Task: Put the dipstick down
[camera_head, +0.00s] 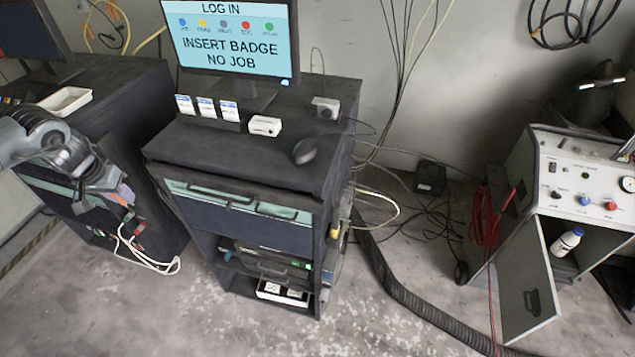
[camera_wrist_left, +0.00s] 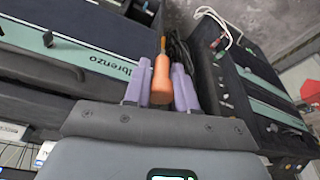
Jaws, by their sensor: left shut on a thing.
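My left gripper (camera_head: 122,194) is at the left in the head view, low in front of the left dark cabinet and left of the middle cabinet. In the left wrist view its two purple fingers (camera_wrist_left: 160,88) are shut on an orange handle (camera_wrist_left: 160,82), which I take to be the dipstick's. In the head view the dipstick is too small to tell from the gripper. My right gripper is not in view.
The middle cabinet (camera_head: 220,155) carries a monitor (camera_head: 230,42), small cards (camera_head: 206,106), a white box (camera_head: 265,126) and a dark mouse (camera_head: 305,151). A white tray (camera_head: 65,101) lies on the left cabinet. Pale cables (camera_head: 150,262) hang near my gripper. Open floor lies in front.

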